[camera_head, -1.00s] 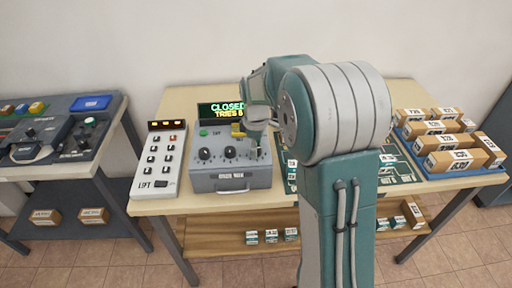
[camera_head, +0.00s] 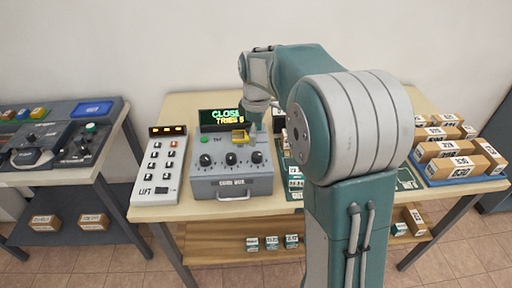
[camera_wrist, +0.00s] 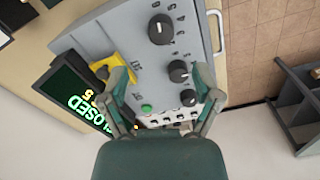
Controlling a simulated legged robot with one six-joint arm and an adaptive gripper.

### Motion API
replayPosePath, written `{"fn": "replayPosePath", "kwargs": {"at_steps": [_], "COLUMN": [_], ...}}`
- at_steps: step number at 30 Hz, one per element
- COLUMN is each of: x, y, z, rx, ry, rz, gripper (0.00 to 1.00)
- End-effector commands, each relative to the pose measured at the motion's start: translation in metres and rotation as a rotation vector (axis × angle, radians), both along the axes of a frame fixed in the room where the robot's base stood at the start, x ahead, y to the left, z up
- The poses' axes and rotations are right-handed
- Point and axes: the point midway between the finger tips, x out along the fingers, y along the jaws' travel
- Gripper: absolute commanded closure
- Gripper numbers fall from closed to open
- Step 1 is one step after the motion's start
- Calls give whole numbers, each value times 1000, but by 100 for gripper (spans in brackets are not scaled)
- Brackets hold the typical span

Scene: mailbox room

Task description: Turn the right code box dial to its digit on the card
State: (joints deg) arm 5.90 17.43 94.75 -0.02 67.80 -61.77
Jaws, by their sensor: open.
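The grey code box (camera_head: 205,187) stands on the wooden table, with three black dials in a row on its top. The right dial (camera_head: 257,157) is uncovered; in the wrist view it is the topmost dial (camera_wrist: 160,29). The middle dial (camera_head: 231,159) and left dial (camera_head: 204,161) are beside it. Its display (camera_head: 221,115) shows CLOSED and TRIES 5. My gripper (camera_wrist: 164,76) is open and empty, above the box. In the wrist view, its fingers flank the middle dial's area, with the right dial beyond them. The dial's set digit is too small to read. I cannot make out the card.
A yellow part (camera_head: 240,136) and a green button (camera_head: 204,133) are on the box. A white lift keypad (camera_head: 162,170) stands at its left. A blue tray of parcels (camera_head: 458,160) is at the far right. A handle (camera_wrist: 216,32) sticks out from the box front.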

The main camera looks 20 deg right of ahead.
Motion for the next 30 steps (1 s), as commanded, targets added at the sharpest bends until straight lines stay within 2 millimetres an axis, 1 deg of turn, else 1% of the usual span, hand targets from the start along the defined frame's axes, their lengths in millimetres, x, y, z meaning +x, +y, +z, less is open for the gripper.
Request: {"fn": "replayPosePath", "kwargs": {"at_steps": [1,3,6,9,23,26,29,30], "x": [1,1,1,1,0,-7,-27,-38], "y": [0,0,0,1,1,3,9,12], "z": [11,22,33,39,41,47,59,65], "rx": [-1,0,0,0,0,-2,-3,-1], "ry": [-4,-2,0,0,0,-15,-54,-73], "rz": [0,0,0,0,-1,-25,-93,-131], "gripper": [19,19,19,19,19,19,19,19]}}
